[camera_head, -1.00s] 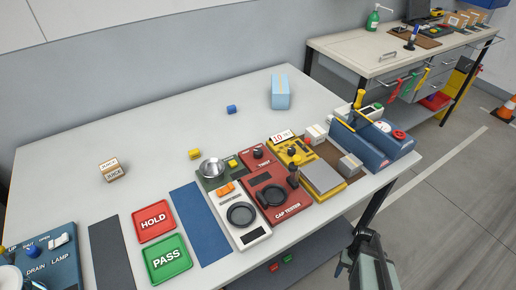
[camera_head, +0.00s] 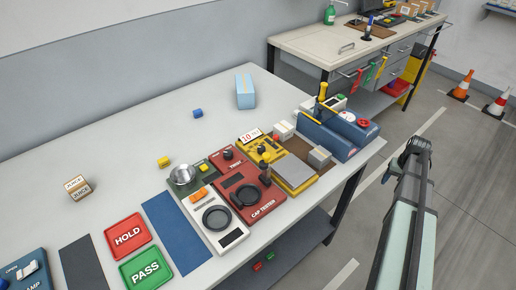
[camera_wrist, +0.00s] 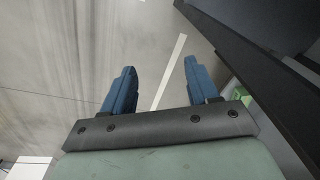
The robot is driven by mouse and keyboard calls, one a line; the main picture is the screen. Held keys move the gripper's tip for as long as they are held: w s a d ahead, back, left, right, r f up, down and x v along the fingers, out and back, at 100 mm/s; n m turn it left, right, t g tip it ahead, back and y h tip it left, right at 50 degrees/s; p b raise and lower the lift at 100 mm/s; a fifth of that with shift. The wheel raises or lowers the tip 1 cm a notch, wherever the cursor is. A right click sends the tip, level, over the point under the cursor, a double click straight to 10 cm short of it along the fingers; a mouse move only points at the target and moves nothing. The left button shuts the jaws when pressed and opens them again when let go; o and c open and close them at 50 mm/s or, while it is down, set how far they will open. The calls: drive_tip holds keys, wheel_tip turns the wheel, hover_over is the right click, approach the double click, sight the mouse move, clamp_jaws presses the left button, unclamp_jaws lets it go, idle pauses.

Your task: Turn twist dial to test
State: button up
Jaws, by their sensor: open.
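The twist dial (camera_head: 227,154) is a small black knob on a small red panel, behind the larger red cap tester (camera_head: 250,196) on the grey bench. The panel's white lettering is too small to read clearly, and I cannot tell the dial's exact setting. My gripper (camera_wrist: 160,68) shows in the wrist view with two blue fingers apart and nothing between them. It points at the floor, clear of the dial. In the head view my arm is off the bench's right side, over the floor.
The bench (camera_head: 120,160) carries a white scale (camera_head: 232,238), a metal bowl (camera_head: 182,174), a yellow device (camera_head: 262,148) and a blue device (camera_head: 335,135) with an upright yellow-handled part. Red HOLD (camera_head: 128,234) and green PASS (camera_head: 147,268) trays lie left. A second workbench (camera_head: 335,45) stands behind.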

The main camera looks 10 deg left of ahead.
drive_tip(key=w+d+r, duration=0.2)
drive_tip(key=w+r, duration=0.3)
drive_tip(key=r, duration=0.5)
drive_tip(key=w+a+r+n, duration=0.1)
drive_tip(key=w+a+r, duration=0.1)
drive_tip(key=a+r, duration=0.45)
drive_tip(key=w+a+r+n+h, duration=0.1)
drive_tip(key=w+a+r+n, duration=0.15)
drive_tip(key=r, duration=0.75)
drive_tip(key=w+a+r+n, duration=0.1)
drive_tip(key=a+r, duration=0.5)
drive_tip(key=r, duration=0.3)
drive_tip(key=n, duration=0.8)
hover_over(228, 152)
wheel_tip(228, 152, down, 2)
drive_tip(key=shift+g, duration=0.3)
wheel_tip(228, 152, down, 14)
drive_tip(key=shift+s+r, duration=0.1)
drive_tip(key=shift+r, duration=0.05)
